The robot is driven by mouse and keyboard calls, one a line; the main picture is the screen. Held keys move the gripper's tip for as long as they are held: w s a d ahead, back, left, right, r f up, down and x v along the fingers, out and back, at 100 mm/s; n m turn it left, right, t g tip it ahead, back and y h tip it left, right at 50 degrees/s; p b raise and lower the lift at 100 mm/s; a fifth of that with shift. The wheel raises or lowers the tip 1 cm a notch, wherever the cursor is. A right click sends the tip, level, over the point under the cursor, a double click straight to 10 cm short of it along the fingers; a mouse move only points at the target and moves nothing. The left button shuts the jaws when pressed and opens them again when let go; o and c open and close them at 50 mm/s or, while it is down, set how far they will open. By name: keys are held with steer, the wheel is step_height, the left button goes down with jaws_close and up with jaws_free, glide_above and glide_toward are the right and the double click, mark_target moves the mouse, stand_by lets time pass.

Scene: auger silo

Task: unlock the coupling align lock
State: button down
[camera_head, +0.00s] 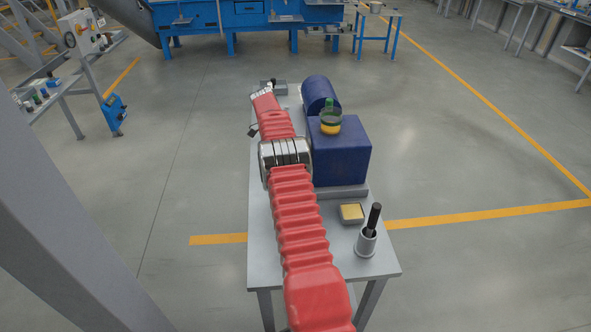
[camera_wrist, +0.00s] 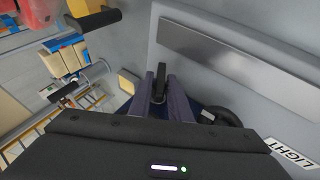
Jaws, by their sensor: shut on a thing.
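In the wrist view, the two dark purple jaws of my gripper (camera_wrist: 160,92) are closed around a small black upright piece (camera_wrist: 160,72). This piece may be the align lock's handle; its lower part is hidden between the jaws. A dark round part (camera_wrist: 226,116) shows just right of the jaws. In the head view, my red-sleeved arm reaches along the metal table to its far left end. A small grey block (camera_head: 280,87) sits there beside the arm's end. The jaws and the held piece cannot be made out in that view.
On the table (camera_head: 262,262) stand a blue motor-like housing (camera_head: 340,158), a yellow-topped box (camera_head: 351,213) and a grey holder with a black handle (camera_head: 366,241). A pale panel with a metal plate (camera_wrist: 240,58) and a "LIGHT" label (camera_wrist: 291,154) lies right of the jaws.

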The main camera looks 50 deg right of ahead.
steer(key=shift+d, duration=0.2)
steer(key=c, duration=1.9)
jaws_free()
steer(key=shift+o, duration=0.3)
steer(key=shift+a, duration=0.1)
steer(key=shift+w+r, duration=0.1)
